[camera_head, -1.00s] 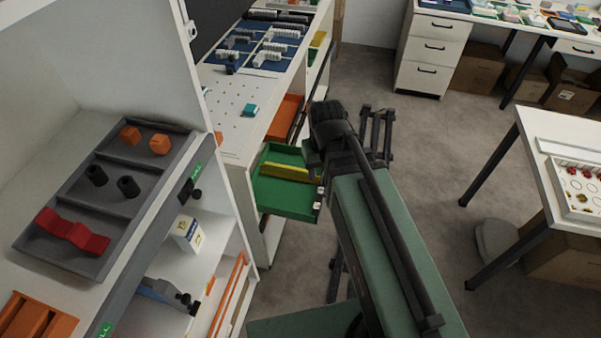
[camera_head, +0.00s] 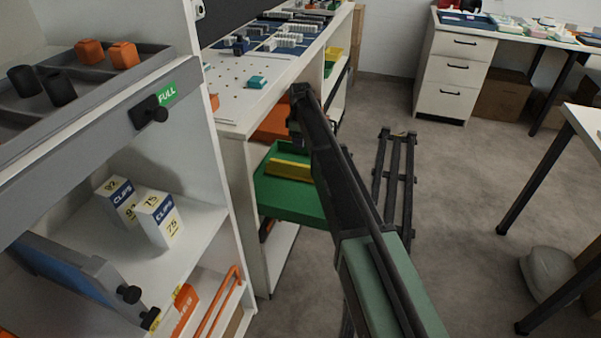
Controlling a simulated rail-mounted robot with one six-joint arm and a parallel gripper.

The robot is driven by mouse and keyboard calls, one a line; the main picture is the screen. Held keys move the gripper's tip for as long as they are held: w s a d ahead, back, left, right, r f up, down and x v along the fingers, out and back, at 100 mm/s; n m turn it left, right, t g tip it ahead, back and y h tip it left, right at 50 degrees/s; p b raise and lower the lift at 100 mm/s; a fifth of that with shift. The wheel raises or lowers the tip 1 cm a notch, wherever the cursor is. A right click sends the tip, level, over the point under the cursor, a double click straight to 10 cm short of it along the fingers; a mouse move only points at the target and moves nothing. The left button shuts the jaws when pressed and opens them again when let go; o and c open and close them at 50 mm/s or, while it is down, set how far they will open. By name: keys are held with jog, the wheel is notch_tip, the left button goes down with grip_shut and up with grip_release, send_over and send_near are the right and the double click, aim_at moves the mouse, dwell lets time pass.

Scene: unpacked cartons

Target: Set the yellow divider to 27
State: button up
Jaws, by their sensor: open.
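The yellow divider (camera_head: 289,171) is a bar lying across the inside of an open green drawer (camera_head: 285,207). The drawer sticks out from the side of the white pegboard cabinet. No scale or number can be read by the divider, so its setting cannot be told. My dark arm crosses the view just right of the drawer and covers part of its right side. My gripper's fingers cannot be made out; the end of the arm is hidden or out of sight.
At left, a white shelf holds a grey tray (camera_head: 90,88) with orange and black pieces, and CLIPS boxes (camera_head: 158,218) below. An orange drawer (camera_head: 273,128) sits behind the green one.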

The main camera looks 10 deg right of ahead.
aim_at(300, 165)
notch_tip(300, 165, down, 11)
jog(key=b, duration=1.1)
jog(key=shift+r, duration=0.1)
grip_shut()
